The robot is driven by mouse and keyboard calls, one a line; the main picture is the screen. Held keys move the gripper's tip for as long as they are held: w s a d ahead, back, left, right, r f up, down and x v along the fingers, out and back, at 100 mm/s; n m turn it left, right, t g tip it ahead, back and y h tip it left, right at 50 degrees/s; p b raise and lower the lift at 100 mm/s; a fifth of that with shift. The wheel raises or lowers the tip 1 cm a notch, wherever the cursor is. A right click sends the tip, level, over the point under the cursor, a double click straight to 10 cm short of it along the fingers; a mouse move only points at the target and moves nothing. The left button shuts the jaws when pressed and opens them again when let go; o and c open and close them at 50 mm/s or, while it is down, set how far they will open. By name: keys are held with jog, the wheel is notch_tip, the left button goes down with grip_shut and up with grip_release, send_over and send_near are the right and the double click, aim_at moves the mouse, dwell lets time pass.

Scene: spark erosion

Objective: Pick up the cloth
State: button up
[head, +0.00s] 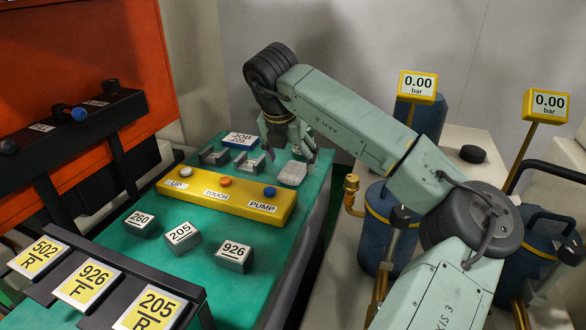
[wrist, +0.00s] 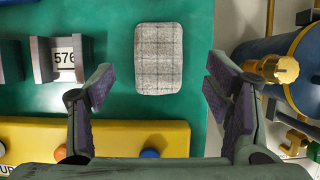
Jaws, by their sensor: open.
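The cloth (head: 292,173) is a small grey folded rectangle lying flat on the green table, near its right edge, behind the yellow button bar in the head view. In the wrist view the cloth (wrist: 159,58) shows whole, with a faint grid pattern. My gripper (head: 290,150) is above the table close to the cloth. In the wrist view my gripper (wrist: 158,88) is open and empty, with its purple-padded fingers apart on either side below the cloth. The cloth's far edge is close to the fingers in the head view; the height gap is hard to tell.
A yellow bar (head: 226,198) with buttons lies before the cloth. A metal holder marked 576 (wrist: 62,58) stands left of the cloth. Blue tanks with gauges (head: 417,110) and a brass valve (wrist: 275,70) stand to the right.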

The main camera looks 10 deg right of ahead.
aim_at(293, 168)
jog(key=shift+p+x, duration=0.35)
jog(key=shift+x, duration=1.35)
jog(key=shift+c, duration=0.2)
jog(key=c, duration=1.2)
jog(key=shift+w+r, duration=0.1)
jog(key=shift+r, duration=0.05)
